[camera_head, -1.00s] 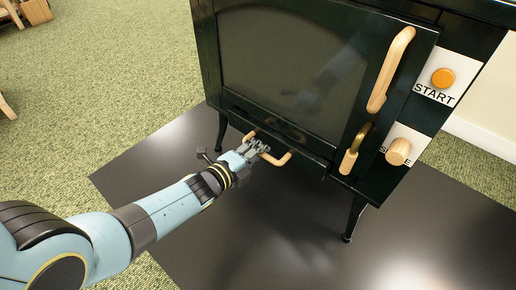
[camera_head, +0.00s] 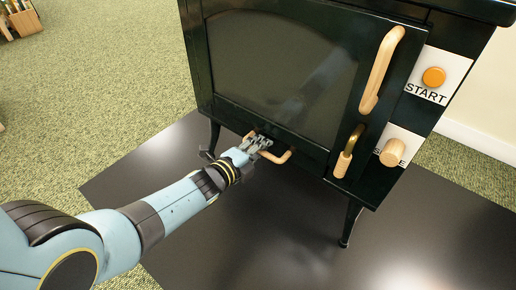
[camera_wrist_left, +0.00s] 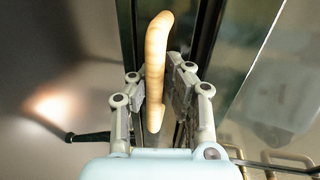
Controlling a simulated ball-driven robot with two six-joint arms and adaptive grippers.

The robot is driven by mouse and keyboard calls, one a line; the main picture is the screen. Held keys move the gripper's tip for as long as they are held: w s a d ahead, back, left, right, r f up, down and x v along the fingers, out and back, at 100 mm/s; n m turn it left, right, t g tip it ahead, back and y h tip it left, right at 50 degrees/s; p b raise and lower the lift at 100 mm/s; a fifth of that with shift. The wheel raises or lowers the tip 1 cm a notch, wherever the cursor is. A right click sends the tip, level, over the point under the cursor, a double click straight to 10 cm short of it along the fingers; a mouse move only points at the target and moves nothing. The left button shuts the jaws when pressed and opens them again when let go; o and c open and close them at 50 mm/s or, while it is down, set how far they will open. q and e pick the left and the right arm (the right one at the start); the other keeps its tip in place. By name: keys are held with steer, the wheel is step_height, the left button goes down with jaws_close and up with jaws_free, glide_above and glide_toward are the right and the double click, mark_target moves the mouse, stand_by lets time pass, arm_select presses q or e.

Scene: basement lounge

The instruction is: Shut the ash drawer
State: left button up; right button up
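The ash drawer (camera_head: 235,118) is the low dark strip under the stove's glass door, with a wooden bar handle (camera_head: 281,157). It looks nearly flush with the stove front; I cannot tell whether a small gap is left. My left gripper (camera_head: 259,146) is at this handle. In the left wrist view the wooden handle (camera_wrist_left: 156,65) runs between the two fingers of my left gripper (camera_wrist_left: 155,92), which are drawn in close on both sides of it. The handle's middle is partly hidden by the fingers in the head view. My right gripper is in neither view.
The dark stove (camera_head: 195,60) stands on legs on a black floor plate (camera_head: 130,170). Its door has a long wooden handle (camera_head: 382,70) and a brass-and-wood latch (camera_head: 345,158). An orange START button (camera_head: 433,77) and a wooden knob (camera_head: 392,152) are at the right. Green carpet lies left.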

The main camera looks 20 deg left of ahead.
arm_select(q)
steer(key=o, duration=0.6)
steer(key=shift+c, duration=0.2)
steer(key=shift+s, duration=0.15)
steer(key=v, duration=1.2)
steer(key=shift+r, duration=0.1)
